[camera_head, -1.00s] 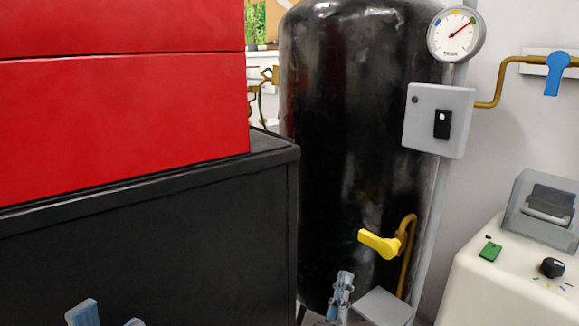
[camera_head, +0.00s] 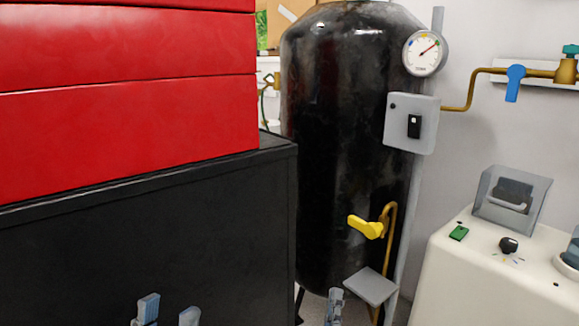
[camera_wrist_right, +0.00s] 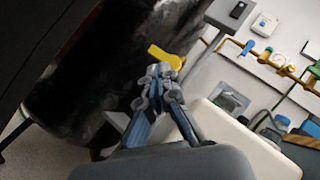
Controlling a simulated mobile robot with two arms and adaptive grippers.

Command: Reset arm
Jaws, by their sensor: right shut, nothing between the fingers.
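My left gripper (camera_head: 168,312) shows only by its two blue-grey fingertips at the bottom edge of the head view, in front of the black cabinet. The fingertips stand apart with nothing seen between them. My right gripper (camera_head: 335,306) is at the bottom of the head view, in front of the foot of the black tank (camera_head: 335,150). In the right wrist view its fingers (camera_wrist_right: 160,80) come together at the tips and hold nothing. They point toward the tank's yellow valve handle (camera_wrist_right: 166,57), which also shows in the head view (camera_head: 365,227).
A red box (camera_head: 130,120) stands on a black cabinet (camera_head: 150,240) at left. A gauge (camera_head: 424,53) and grey switch box (camera_head: 411,123) are by the tank. A white machine (camera_head: 480,270) stands at right. A blue-handled valve (camera_head: 515,82) is on the wall pipe.

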